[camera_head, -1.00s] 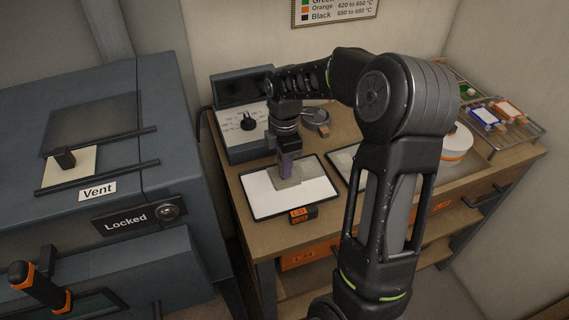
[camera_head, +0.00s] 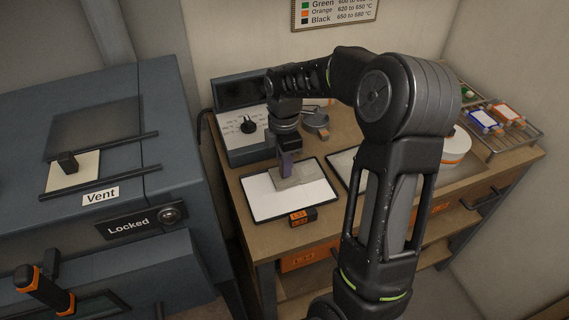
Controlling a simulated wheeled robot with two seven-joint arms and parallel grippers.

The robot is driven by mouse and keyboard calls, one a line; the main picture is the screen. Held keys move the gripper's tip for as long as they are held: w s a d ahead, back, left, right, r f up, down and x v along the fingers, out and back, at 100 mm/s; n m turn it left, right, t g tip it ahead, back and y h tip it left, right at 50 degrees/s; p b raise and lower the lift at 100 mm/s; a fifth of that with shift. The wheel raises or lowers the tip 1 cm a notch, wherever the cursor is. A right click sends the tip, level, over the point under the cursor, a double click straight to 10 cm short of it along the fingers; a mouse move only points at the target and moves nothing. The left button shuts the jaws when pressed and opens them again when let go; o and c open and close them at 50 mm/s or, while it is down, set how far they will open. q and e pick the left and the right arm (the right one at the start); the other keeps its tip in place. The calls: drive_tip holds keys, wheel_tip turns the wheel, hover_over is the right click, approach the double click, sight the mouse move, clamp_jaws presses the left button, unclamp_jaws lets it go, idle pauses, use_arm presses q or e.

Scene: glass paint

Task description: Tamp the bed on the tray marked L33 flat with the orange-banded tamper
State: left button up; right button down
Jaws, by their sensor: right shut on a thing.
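The tray (camera_head: 256,216) holds a pale, mostly flat bed (camera_head: 307,195) and lies on the wooden bench. A small black block (camera_head: 303,219) at its front edge bears orange lettering that seems to read L33. I see no orange band on the held part. My left gripper is out of view.
A second tray (camera_head: 341,165) is partly hidden behind my right arm. A controller with a knob (camera_head: 248,125) stands behind the trays. A white round thing with an orange band (camera_head: 457,147) and a wire rack (camera_head: 508,138) are at right. A blue-grey kiln (camera_head: 120,185) fills the left.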

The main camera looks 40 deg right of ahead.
drive_tip(key=shift+r, duration=0.3)
drive_tip(key=shift+d, duration=0.1)
drive_tip(key=shift+s+d, duration=0.35)
drive_tip(key=shift+d, duration=0.6)
drive_tip(key=shift+s+d, duration=0.35)
drive_tip(key=shift+d, duration=0.6)
drive_tip(key=shift+s+d, duration=0.35)
drive_tip(key=shift+d, duration=0.6)
drive_tip(key=shift+f, duration=0.15)
drive_tip(key=shift+f+b, duration=0.4)
drive_tip(key=shift+f, duration=0.35)
drive_tip(key=shift+f, duration=0.3)
drive_tip(key=shift+r+p, duration=0.6)
drive_tip(key=shift+r, duration=0.55)
